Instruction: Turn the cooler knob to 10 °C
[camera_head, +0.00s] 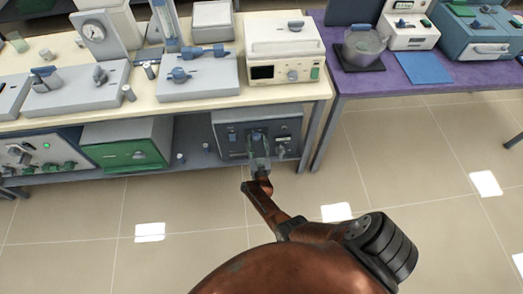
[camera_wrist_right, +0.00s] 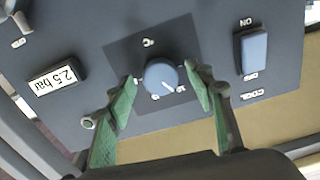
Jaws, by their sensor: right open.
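The cooler (camera_head: 294,124) is a dark grey box on the low shelf under the cream bench. Its blue round knob (camera_wrist_right: 161,78) sits on a darker square panel in the right wrist view. The knob's white pointer mark faces the lower right there; the small scale marks are not readable. My right gripper (camera_head: 259,152) is in front of the cooler's face. In the wrist view its two green-padded fingers are open, one on each side of the knob, with gaps visible. I cannot tell how deep they reach. My left gripper is not in view.
A green box (camera_head: 126,144) stands left of the cooler. The cream bench (camera_head: 215,105) overhangs above. Tiled floor in front is clear.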

